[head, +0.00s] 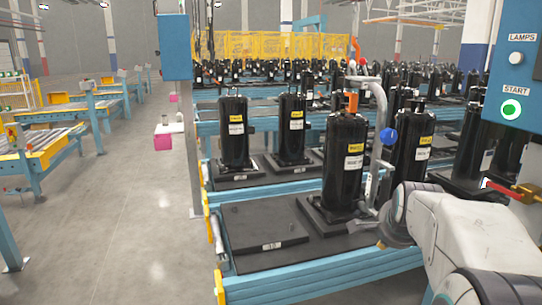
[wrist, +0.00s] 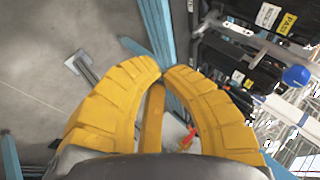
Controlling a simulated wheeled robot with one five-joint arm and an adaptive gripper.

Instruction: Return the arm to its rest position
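My gripper (wrist: 165,68) shows in the wrist view as two ribbed yellow fingers. They curve inward and their tips come together, with nothing visible held between them. In the head view my pale grey arm (head: 465,240) reaches in from the lower right corner, bent, beside the front pallet. Its gripper end cannot be made out clearly there. A black compressor (head: 343,165) with yellow and white labels stands upright on the front pallet, left of my arm. A grey tube with a blue knob (head: 388,136) rises close beside this compressor.
The blue conveyor frame (head: 320,276) runs along the front. A bare black pallet (head: 262,222) lies left of the compressor. A blue control box (head: 515,85) with a green start button hangs at right. Open concrete floor (head: 120,220) lies to the left.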

